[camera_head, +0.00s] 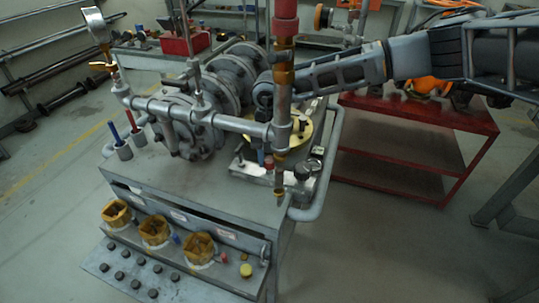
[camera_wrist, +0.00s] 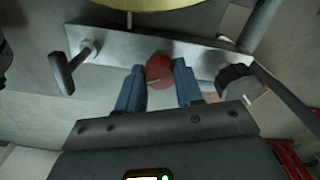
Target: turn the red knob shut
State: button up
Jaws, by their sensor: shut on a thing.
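The red knob (camera_wrist: 159,69) sits on a grey metal plate (camera_wrist: 203,64) in the wrist view. A thin pale mark shows on its face. My gripper (camera_wrist: 160,77) has its two blue fingers on either side of the knob and is shut on it. In the head view my gripper (camera_head: 265,157) reaches down behind the vertical pipe, at the valve bench. A small bit of the red knob (camera_head: 269,163) shows there, mostly hidden by the fingers and pipe.
A black knob (camera_wrist: 239,82) is right of the red knob, and a grey lever (camera_wrist: 62,72) is left. A yellow disc (camera_wrist: 140,4) lies beyond the plate. In the head view a vertical pipe (camera_head: 284,70) and horizontal pipe (camera_head: 190,113) stand close to my arm. A red cart (camera_head: 420,115) is behind.

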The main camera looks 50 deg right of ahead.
aim_at(270, 160)
jog(key=m+p, duration=0.1)
jog(key=m, duration=0.2)
jog(key=shift+r+m+p, duration=0.15)
jog(key=shift+m+p, duration=0.15)
jog(key=shift+p, duration=0.05)
jog(key=shift+m+p, duration=0.65)
jog(key=shift+m, duration=0.45)
jog(key=o, duration=1)
jog(key=shift+o, duration=0.2)
jog(key=shift+r+b, duration=0.6)
jog(key=shift+r, duration=3.15)
